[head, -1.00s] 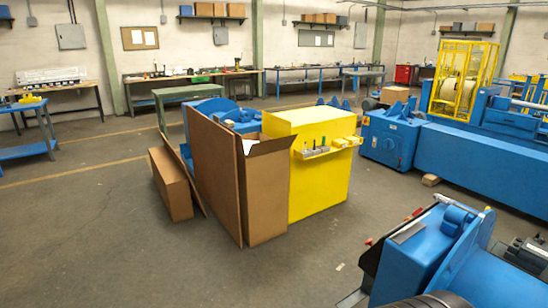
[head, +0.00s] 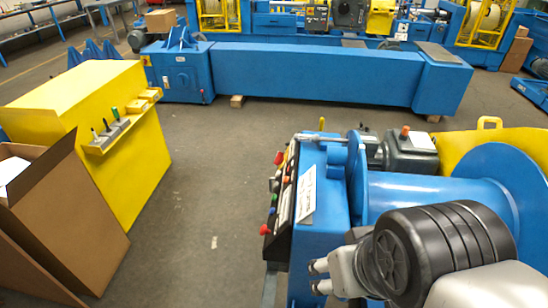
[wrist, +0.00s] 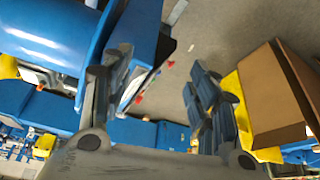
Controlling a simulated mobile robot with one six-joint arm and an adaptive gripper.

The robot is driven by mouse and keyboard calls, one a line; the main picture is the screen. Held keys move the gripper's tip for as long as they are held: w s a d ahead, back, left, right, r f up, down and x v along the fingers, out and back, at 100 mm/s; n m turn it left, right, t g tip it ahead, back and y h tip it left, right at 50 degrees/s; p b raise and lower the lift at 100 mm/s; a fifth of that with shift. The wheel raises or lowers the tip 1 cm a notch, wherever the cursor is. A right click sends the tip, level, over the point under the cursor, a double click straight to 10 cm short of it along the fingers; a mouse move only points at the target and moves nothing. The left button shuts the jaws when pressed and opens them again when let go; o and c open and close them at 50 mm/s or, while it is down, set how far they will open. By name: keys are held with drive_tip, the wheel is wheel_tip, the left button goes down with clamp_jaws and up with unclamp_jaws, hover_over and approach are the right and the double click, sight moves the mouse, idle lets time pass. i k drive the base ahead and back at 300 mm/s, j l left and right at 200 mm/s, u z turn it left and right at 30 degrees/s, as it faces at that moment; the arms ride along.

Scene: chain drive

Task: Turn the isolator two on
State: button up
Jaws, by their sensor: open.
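No isolator is labelled readably in these views, so I cannot tell which one is number two. A dark control panel (head: 280,205) with red, orange and other small knobs is on the near end of the blue machine (head: 322,190). In the wrist view red knobs (wrist: 171,64) show beyond my left finger. My gripper (wrist: 152,88) is open, with its two dark fingers apart and nothing between them. A small shelf (head: 122,130) with a green handle and other small handles is on the yellow cabinet (head: 75,110), away from my gripper.
A brown cardboard box (head: 65,215) stands in front of the yellow cabinet; it shows at right in the wrist view (wrist: 268,95). A long blue machine bed (head: 320,75) lies across the back. Grey floor (head: 220,170) is clear between cabinet and panel.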

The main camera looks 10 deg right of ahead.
sight(279, 160)
drive_tip(key=j, duration=0.6)
drive_tip(key=i+j+z, duration=0.15)
drive_tip(key=j, duration=0.5)
drive_tip(key=i+j+z, duration=0.25)
drive_tip(key=i+j, duration=0.15)
drive_tip(key=j, duration=0.2)
drive_tip(key=i+j+z, duration=0.15)
drive_tip(key=j, duration=0.2)
drive_tip(key=i+j+z, duration=0.15)
drive_tip(key=j, duration=0.2)
drive_tip(key=i+j+z, duration=0.15)
drive_tip(key=j, duration=0.2)
drive_tip(key=i+j+z, duration=0.1)
drive_tip(key=j, duration=0.3)
drive_tip(key=i+z, duration=0.2)
drive_tip(key=i, duration=0.7)
